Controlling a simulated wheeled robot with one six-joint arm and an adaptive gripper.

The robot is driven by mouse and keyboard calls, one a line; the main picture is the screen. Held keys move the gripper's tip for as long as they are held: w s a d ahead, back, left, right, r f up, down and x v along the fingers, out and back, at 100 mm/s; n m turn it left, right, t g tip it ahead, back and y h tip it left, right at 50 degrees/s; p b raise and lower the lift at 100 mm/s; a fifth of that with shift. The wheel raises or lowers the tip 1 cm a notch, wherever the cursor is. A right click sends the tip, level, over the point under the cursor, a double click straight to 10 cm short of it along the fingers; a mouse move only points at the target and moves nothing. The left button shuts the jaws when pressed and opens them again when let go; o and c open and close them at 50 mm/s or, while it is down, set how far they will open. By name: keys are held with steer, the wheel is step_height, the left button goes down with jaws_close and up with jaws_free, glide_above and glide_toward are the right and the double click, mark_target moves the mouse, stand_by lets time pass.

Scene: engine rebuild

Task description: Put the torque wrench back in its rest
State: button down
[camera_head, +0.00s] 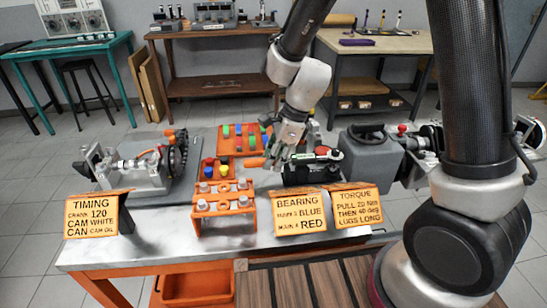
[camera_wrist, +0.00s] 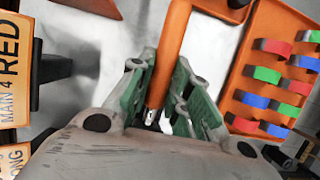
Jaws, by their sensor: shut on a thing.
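The torque wrench shows as an orange handle (camera_wrist: 170,50) running up between my fingers in the wrist view, with a small silver part at its lower end. In the head view the orange handle (camera_head: 254,162) sticks out to the left of my gripper (camera_head: 280,160), above the workbench. My gripper (camera_wrist: 157,95) is shut on the wrench, its green-padded fingers on both sides of it. I cannot clearly make out the wrench's rest; the area just beyond my gripper is partly hidden by the arm.
An orange tray (camera_wrist: 240,70) of coloured bearing shells lies close beside the wrench. An orange rack (camera_head: 225,208) stands at the bench front, with signs (camera_head: 300,212) along the edge. A black block (camera_head: 312,172) and grey machine (camera_head: 368,155) stand right, a crank fixture (camera_head: 150,170) left.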

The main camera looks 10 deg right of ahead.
steer(key=shift+f, duration=0.6)
steer(key=c, duration=1.6)
jaws_free()
steer(key=shift+o, duration=0.2)
steer(key=shift+r, duration=0.2)
steer(key=shift+r, duration=1.3)
steer(key=shift+o, duration=0.2)
steer(key=o, duration=0.5)
